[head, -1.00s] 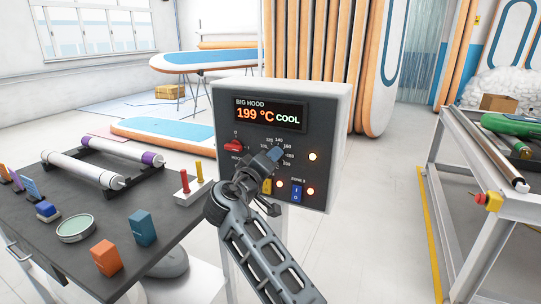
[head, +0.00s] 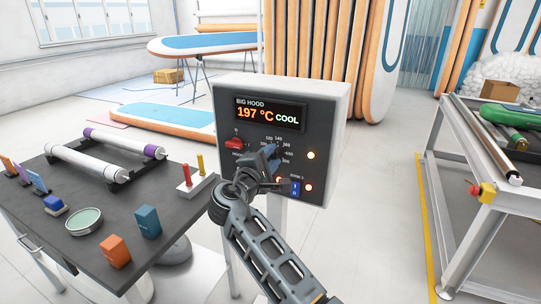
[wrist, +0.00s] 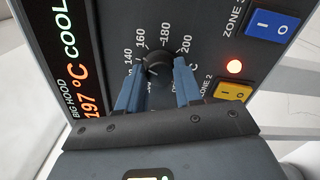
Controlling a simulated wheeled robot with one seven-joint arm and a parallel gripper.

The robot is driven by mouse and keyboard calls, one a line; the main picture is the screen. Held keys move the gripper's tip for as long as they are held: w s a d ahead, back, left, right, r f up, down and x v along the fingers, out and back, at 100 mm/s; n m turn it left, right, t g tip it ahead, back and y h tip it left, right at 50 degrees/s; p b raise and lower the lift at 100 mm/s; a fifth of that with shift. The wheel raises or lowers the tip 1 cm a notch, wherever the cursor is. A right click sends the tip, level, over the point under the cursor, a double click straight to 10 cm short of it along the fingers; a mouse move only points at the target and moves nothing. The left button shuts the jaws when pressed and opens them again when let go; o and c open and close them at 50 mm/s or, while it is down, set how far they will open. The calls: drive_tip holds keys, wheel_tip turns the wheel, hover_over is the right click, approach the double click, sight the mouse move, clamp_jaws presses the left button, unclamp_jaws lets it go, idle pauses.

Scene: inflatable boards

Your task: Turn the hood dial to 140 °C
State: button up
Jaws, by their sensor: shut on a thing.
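The hood dial (wrist: 158,62) is a small dark round knob on the control panel (head: 228,120), ringed by white numbers; 140, 160, 180 and 200 are readable in the wrist view. My gripper (wrist: 158,75) has one blue finger on each side of the dial and is shut on it. Where the dial's pointer stands is not clear. In the head view my gripper (head: 271,156) covers the dial. The panel's display (head: 270,114) reads BIG HOOD, 197 °C and COOL.
A red knob (head: 235,143) sits left of the dial. A blue switch (wrist: 272,23), a yellow switch (wrist: 232,91) and lit lamps (wrist: 235,66) are close by. A dark table (head: 75,235) with rollers and blocks stands left; a metal bench (head: 465,190) stands right.

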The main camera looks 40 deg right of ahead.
drive_tip(key=shift+w+n, duration=0.1)
drive_tip(key=shift+n, duration=1)
drive_tip(key=o, duration=1)
drive_tip(key=shift+o, duration=0.2)
drive_tip(key=shift+a, duration=0.1)
drive_tip(key=b+v, duration=0.1)
drive_tip(key=v, duration=0.6)
drive_tip(key=shift+a+b, duration=0.3)
drive_tip(key=shift+b, duration=0.05)
